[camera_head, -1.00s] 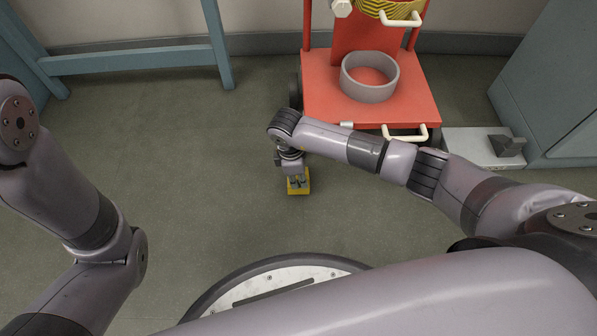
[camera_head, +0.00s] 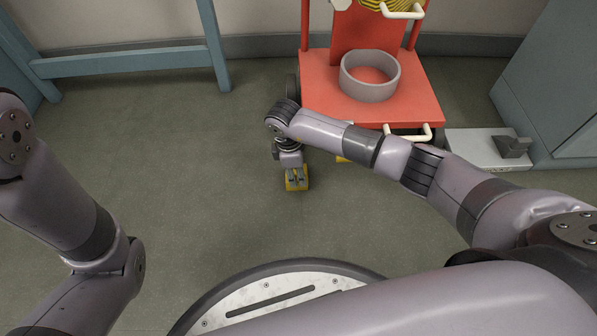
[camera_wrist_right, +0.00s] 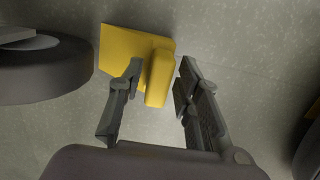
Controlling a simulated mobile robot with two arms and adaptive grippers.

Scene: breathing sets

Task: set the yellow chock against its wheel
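The yellow chock (camera_head: 303,185) is on the floor in front of the left side of the red cart, partly hidden by my right gripper (camera_head: 296,177). In the right wrist view the chock (camera_wrist_right: 122,48) is a yellow plate with a raised block. My right gripper (camera_wrist_right: 160,72) has its fingers apart on either side of that block, with narrow gaps visible. A dark cart wheel (camera_head: 292,86) shows at the cart's left edge. A dark wheel (camera_wrist_right: 40,75) lies left of the chock in the wrist view, apart from it. My left gripper is out of view.
The red cart (camera_head: 318,92) carries a grey ring (camera_head: 370,90) and has cream handles. Another small yellow piece (camera_head: 343,159) shows beside my right arm. A pale plate with a grey pedal (camera_head: 512,147) is at right. Floor at left is clear, below a blue frame (camera_head: 130,62).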

